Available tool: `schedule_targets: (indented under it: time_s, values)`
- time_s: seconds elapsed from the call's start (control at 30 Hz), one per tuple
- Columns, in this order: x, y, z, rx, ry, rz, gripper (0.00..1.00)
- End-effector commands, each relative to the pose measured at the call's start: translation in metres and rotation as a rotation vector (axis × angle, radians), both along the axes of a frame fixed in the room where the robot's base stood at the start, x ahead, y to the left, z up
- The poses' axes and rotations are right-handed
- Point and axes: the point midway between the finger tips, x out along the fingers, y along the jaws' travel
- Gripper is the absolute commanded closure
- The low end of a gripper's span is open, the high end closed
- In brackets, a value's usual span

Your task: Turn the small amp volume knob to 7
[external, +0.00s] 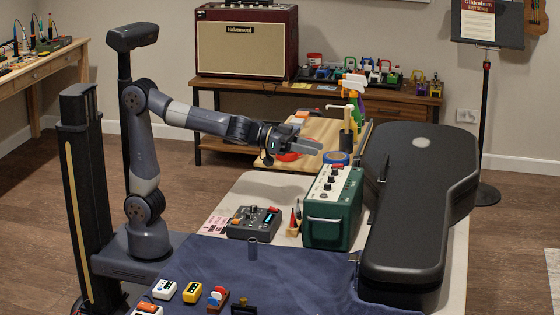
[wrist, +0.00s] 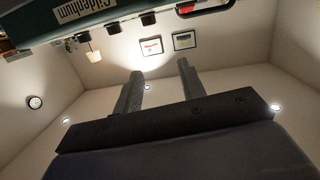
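The small amp (external: 332,208) is a green box with a pale handle, standing on the work table. A row of dark knobs (external: 328,183) sits on its pale top panel; their pointers and numbers are too small to read. In the wrist view the amp's green side (wrist: 55,22) with white lettering crosses the upper left, with dark knobs (wrist: 148,19) along its edge. My gripper (external: 318,148) is above and behind the amp's far end in the external view, apart from the knobs. In the wrist view its fingers (wrist: 160,72) are spread with nothing between them.
A black guitar case (external: 415,200) lies right of the amp. A grey pedal unit (external: 254,222) and a small wooden holder (external: 293,228) stand left of it. A spray bottle (external: 354,95) and blue tape roll (external: 337,157) are near my gripper. Blue cloth (external: 300,275) covers the front.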

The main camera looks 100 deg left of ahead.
Motion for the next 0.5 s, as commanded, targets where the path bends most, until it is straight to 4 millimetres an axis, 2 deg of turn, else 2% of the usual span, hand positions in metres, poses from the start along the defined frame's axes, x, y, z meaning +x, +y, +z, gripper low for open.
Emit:
schedule_targets:
  time_s: [0.03,0.3,0.5]
  values:
    - [0.008,0.001,0.020,-0.005,0.030,0.025,0.61]
    - [0.037,0.005,0.042,-0.028,0.214,0.154,0.61]
    - [0.048,0.000,0.052,-0.036,0.377,0.222,0.61]
